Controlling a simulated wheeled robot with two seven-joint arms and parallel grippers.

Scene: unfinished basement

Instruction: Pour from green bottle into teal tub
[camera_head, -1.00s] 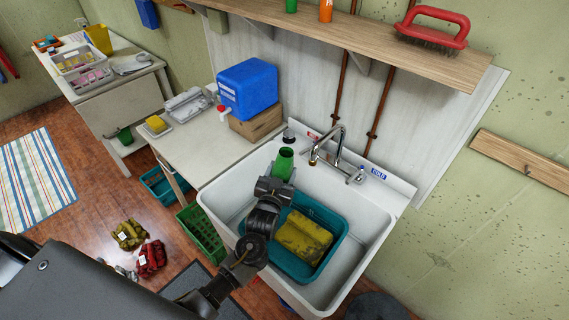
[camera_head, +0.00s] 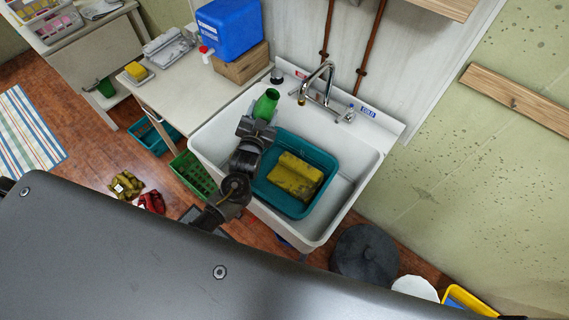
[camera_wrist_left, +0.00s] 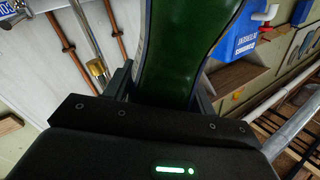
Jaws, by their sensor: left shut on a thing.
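The green bottle (camera_head: 265,106) is held above the back-left part of the white sink, its open end toward the back and slightly right. My left gripper (camera_head: 257,124) is shut on it. In the left wrist view the dark green bottle (camera_wrist_left: 185,55) fills the space between the fingers of my left gripper (camera_wrist_left: 165,90). The teal tub (camera_head: 323,158) sits in the sink, in front and to the right of the bottle. No liquid stream shows. My right gripper is not in view.
The sink (camera_head: 350,180) has a metal faucet (camera_head: 319,82) behind the tub. A worktop (camera_head: 185,95) at the left carries a blue container (camera_head: 229,30) on a cardboard box (camera_head: 240,65). A green crate (camera_head: 192,176) stands on the floor left of the sink.

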